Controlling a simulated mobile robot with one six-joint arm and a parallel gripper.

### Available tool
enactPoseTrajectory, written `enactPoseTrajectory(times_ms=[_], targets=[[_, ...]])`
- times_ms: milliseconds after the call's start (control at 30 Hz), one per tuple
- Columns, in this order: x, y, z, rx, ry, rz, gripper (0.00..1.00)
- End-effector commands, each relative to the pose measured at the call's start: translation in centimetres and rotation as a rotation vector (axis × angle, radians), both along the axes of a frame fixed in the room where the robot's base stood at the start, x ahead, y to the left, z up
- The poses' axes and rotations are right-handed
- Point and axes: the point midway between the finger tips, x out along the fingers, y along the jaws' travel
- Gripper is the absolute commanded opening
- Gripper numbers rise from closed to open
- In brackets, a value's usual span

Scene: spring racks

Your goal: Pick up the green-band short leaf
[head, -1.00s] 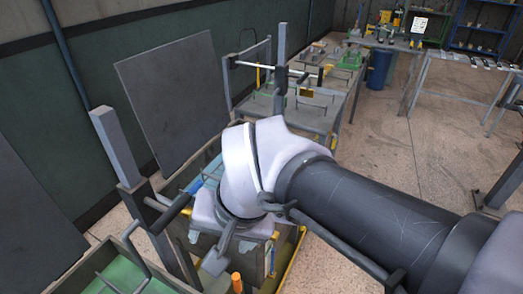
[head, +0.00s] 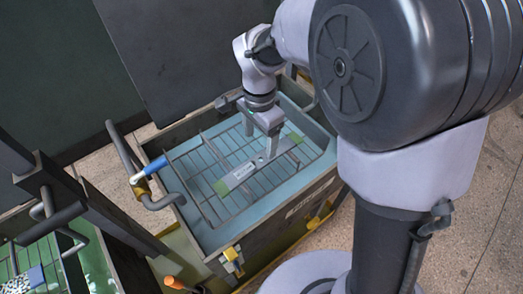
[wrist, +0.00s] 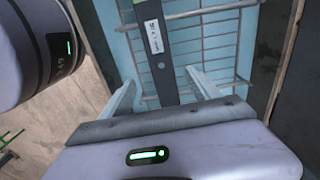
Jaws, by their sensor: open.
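The green-band short leaf (head: 243,174) is a flat grey bar with green ends and a white label. It lies diagonally on a wire rack (head: 205,205) inside a blue-lined tank (head: 205,240). My gripper (head: 262,146) is open over the leaf's far half, pointing down. In the wrist view the leaf (wrist: 155,50) runs lengthwise between the two spread fingers (wrist: 160,85), apart from both. Whether the fingertips reach down to the leaf's height I cannot tell. My gripper body hides the leaf's lower end in the wrist view.
The tank's dark walls (head: 292,215) surround the rack closely. A blue-sleeved handle (head: 155,165) and a bent grey bar (head: 122,150) stand at its left rim. A green-floored tank (head: 90,250) lies at lower left. A dark panel (head: 185,50) stands behind.

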Motion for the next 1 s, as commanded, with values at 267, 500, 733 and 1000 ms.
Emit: enactPoseTrajectory(times_ms=[267,500,733,1000], targets=[[0.0,0.0,-4.1,0.001,-0.001,0.0,0.71],[0.2,0.1,-8.7,0.0,0.001,0.001,0.71],[0.3,0.1,-8.7,0.001,-0.002,0.001,0.71],[0.3,0.1,-8.7,0.001,-0.002,0.001,0.18]])
